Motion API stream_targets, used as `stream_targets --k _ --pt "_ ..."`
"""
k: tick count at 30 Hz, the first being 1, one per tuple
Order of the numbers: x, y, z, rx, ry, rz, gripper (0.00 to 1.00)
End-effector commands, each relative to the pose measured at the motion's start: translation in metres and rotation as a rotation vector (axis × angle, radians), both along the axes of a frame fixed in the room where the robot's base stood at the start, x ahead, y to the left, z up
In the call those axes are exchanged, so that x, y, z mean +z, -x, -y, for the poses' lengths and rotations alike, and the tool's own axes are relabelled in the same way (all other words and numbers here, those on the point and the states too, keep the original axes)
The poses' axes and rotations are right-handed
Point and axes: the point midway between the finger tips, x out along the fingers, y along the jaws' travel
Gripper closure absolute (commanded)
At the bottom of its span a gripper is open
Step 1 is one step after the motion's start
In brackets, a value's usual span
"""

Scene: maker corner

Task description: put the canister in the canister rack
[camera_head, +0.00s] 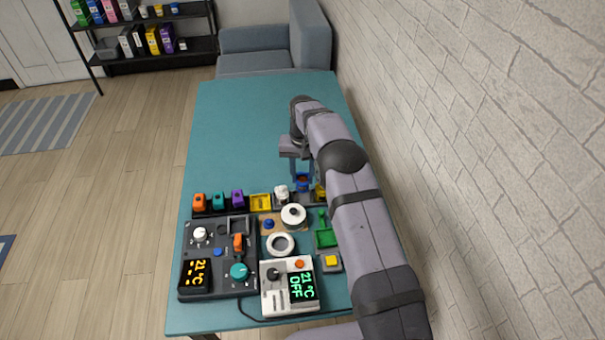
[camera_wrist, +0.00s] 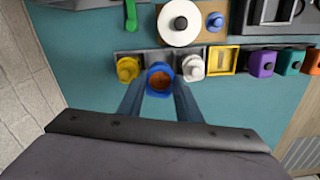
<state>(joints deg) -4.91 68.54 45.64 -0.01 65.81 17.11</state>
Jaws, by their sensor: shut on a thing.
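My gripper (camera_head: 302,176) is shut on a blue canister (camera_head: 303,185), with one finger on each side of it. In the wrist view, the blue canister (camera_wrist: 160,70) shows an orange-brown round top and stands between the fingers (camera_wrist: 160,88). The dark canister rack (camera_head: 307,198) is a low strip; it also shows in the wrist view (camera_wrist: 131,54). It holds a white canister (camera_wrist: 193,66) and a yellow canister (camera_wrist: 127,68). The blue canister is between these two, over or at the rack's middle place. I cannot tell whether it is seated or above it.
A white spool (camera_head: 293,215), a dark control panel (camera_head: 217,255) and a white device (camera_head: 289,286) fill the near end. The far table (camera_head: 240,125) is clear.

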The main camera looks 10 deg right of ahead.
Motion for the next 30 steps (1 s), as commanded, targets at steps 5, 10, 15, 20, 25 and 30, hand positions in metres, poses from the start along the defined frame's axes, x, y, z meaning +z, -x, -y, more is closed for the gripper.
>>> stream_targets --k 5,10,15,20,25,30 --pt "-0.016 0.000 0.000 0.000 0.000 0.000 0.92" --pt "-0.032 0.000 0.000 0.000 0.000 0.001 0.92" --pt "-0.043 0.000 0.000 0.000 0.000 0.001 0.92" --pt "-0.050 0.000 0.000 0.000 0.000 0.001 0.92" --pt "-0.051 0.000 0.000 0.000 0.000 0.001 0.92" --pt "-0.051 0.000 0.000 0.000 0.000 0.001 0.92"
